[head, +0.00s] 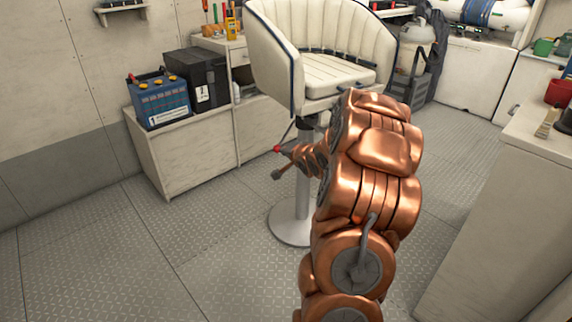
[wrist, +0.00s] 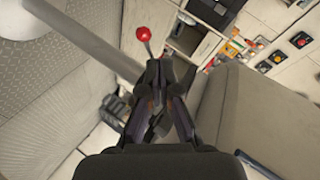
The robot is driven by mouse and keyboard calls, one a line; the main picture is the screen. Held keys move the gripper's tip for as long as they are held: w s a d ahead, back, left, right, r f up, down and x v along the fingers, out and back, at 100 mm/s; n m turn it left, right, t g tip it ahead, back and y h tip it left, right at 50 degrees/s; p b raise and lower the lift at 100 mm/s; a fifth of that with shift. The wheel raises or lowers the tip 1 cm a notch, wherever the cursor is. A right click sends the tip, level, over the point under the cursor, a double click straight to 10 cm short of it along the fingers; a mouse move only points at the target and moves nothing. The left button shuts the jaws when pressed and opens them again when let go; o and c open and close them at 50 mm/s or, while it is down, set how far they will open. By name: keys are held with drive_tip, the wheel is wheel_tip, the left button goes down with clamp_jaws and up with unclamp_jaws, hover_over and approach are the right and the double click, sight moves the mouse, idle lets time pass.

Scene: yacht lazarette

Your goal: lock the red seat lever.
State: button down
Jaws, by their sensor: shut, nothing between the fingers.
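The red seat lever shows in the head view as a red ball knob (head: 278,149) on a thin rod, left of the pedestal under the white seat (head: 335,75). In the wrist view its red knob (wrist: 143,33) is just beyond my fingertips, and its rod runs down behind them. My gripper (head: 288,151) reaches in below the seat beside the lever; in the wrist view its dark fingers (wrist: 167,66) are shut and empty. Whether they touch the rod I cannot tell. The lever's base is hidden by my gripper.
The grey pedestal (head: 303,205) stands on a round base on the floor, close to my arm. A blue battery (head: 160,101) and a black case sit on a low cabinet (head: 180,160) at left. A counter (head: 510,190) stands at right. The floor at left is clear.

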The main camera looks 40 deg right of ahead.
drive_tip(key=s+d+f+m+t+b, duration=0.3)
drive_tip(key=d+f, duration=0.3)
drive_tip(key=d, duration=0.2)
drive_tip(key=shift+f+m+h+b, duration=0.3)
drive_tip(key=shift+f+h+b, duration=0.1)
drive_tip(key=shift+b, duration=0.25)
drive_tip(key=shift+d, duration=0.1)
drive_tip(key=a+b+x, duration=0.1)
drive_tip(key=b+x, duration=0.1)
drive_tip(key=x, duration=0.4)
drive_tip(key=w+a+b+x, duration=0.1)
drive_tip(key=b+x, duration=0.1)
drive_tip(key=x, duration=0.4)
drive_tip(key=shift+w+a+b, duration=0.2)
drive_tip(key=shift+w+b, duration=0.1)
drive_tip(key=shift+w, duration=0.05)
